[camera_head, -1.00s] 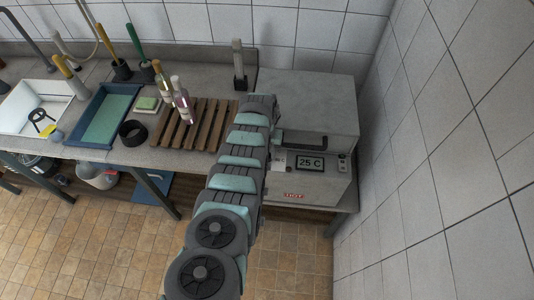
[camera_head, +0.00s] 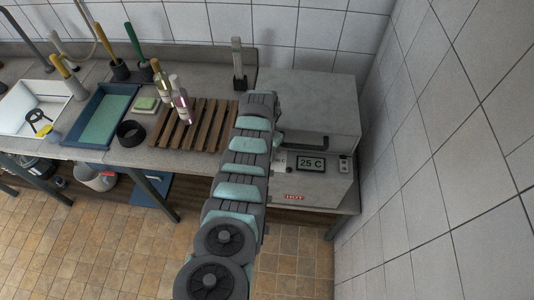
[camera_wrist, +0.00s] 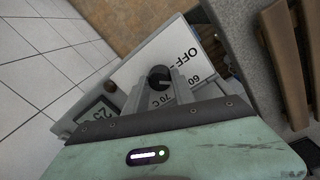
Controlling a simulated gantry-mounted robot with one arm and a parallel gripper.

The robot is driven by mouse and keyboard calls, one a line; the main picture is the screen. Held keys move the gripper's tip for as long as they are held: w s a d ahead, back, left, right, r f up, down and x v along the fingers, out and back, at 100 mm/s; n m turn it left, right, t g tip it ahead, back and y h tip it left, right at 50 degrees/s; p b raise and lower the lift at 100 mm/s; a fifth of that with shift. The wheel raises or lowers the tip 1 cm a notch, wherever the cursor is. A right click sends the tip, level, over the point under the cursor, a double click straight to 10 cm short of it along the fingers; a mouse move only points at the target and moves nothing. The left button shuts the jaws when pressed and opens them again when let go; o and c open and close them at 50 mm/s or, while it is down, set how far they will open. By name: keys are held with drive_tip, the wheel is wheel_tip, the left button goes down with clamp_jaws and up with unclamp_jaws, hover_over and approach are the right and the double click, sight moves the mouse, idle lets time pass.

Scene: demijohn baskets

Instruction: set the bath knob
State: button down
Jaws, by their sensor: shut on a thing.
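The bath is a grey box (camera_head: 310,95) at the right end of the bench, with a display (camera_head: 310,163) reading 25 C. In the wrist view its tilted white front panel (camera_wrist: 135,62) carries the labels OFF, 60 and 70 C. Part of its display (camera_wrist: 95,115) shows at the lower left there. The black round knob (camera_wrist: 159,76) is on this panel. My gripper (camera_wrist: 161,84) is at the knob, shut on it, with its fingers around it. In the head view my arm hides the knob and the gripper.
A wooden slatted rack (camera_head: 195,127) lies left of the bath, with two bottles (camera_head: 180,103) by it. A black ring (camera_head: 131,133), a blue tray (camera_head: 101,116) and a white basin (camera_head: 35,108) are further left. A tiled wall (camera_head: 440,150) stands close on the right.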

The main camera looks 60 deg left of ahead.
drive_tip(key=c, duration=1.3)
unclamp_jaws()
drive_tip(key=shift+a+r, duration=0.1)
drive_tip(key=shift+r, duration=0.5)
wheel_tip(320, 180, up, 10)
drive_tip(key=shift+s+a+f+b, duration=0.15)
drive_tip(key=shift+f+b, duration=0.05)
drive_tip(key=shift+b, duration=0.3)
